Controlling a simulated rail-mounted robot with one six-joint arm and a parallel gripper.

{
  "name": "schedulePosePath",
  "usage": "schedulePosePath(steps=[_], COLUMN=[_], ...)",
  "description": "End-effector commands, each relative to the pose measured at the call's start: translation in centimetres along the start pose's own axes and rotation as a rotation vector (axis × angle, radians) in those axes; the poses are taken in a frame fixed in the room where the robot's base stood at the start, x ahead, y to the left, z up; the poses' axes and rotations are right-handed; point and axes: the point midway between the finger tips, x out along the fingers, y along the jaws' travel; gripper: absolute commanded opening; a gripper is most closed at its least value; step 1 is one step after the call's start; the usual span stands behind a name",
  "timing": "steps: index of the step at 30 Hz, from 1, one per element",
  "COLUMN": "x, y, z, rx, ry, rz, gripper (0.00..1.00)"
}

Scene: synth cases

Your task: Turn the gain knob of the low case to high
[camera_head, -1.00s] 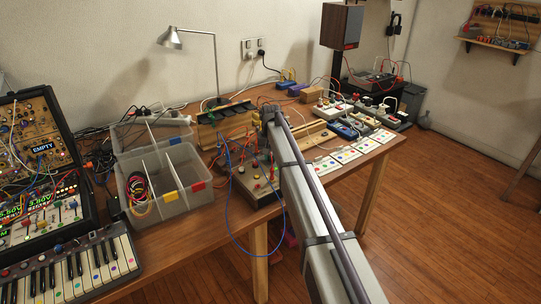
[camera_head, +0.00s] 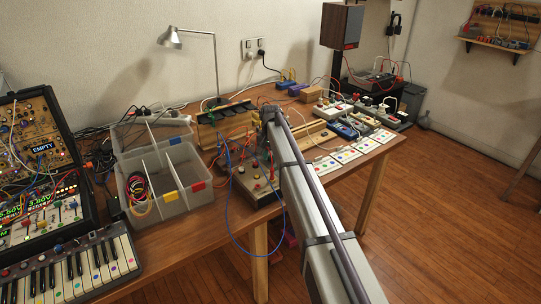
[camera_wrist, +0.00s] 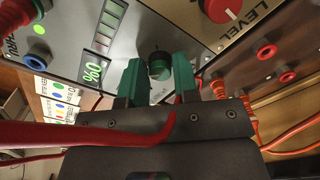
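A low grey case (camera_head: 243,184) with knobs and sockets stands at the table's front edge in the head view, partly behind my arm. In the wrist view a dark knob with a green lower part (camera_wrist: 159,66) sits on a grey panel. My gripper (camera_wrist: 158,78) has its green fingertips on either side of this knob, very close to it. I cannot tell whether they touch it. A small display (camera_wrist: 92,71) beside the knob appears to read 0%, seen upside down. A red knob marked LEVEL (camera_wrist: 222,10) is to the right. My gripper is hidden in the head view.
A red cable (camera_wrist: 75,134) crosses in front of my gripper in the wrist view. A blue cable (camera_head: 229,225) hangs over the table's edge. Clear divided bins (camera_head: 168,183) stand left of the case, white cards (camera_head: 345,153) to its right.

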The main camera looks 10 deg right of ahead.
Motion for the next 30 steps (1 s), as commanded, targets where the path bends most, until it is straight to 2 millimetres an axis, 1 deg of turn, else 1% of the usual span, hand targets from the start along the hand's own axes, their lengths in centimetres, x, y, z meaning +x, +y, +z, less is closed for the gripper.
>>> schedulePosePath(steps=[1,6,13,16,20,24,27,30], x=[0.0,0.0,-0.1,-1.0,-3.5,-7.1,-9.4,-10.8], y=[0.0,0.0,0.0,0.0,0.0,0.0,0.0,0.0], z=[0.0,0.0,0.0,0.0,0.0,0.0,0.0,0.0], rx=[0.000,-0.001,-0.001,-0.001,-0.001,-0.001,-0.001,-0.001], ry=[0.000,0.001,0.001,0.001,0.001,0.001,0.001,0.001], rz=[0.000,0.000,0.000,0.000,0.000,0.000,0.000,0.000], gripper=[0.33,0.48,0.48,0.48,0.48,0.48,0.48,0.48])
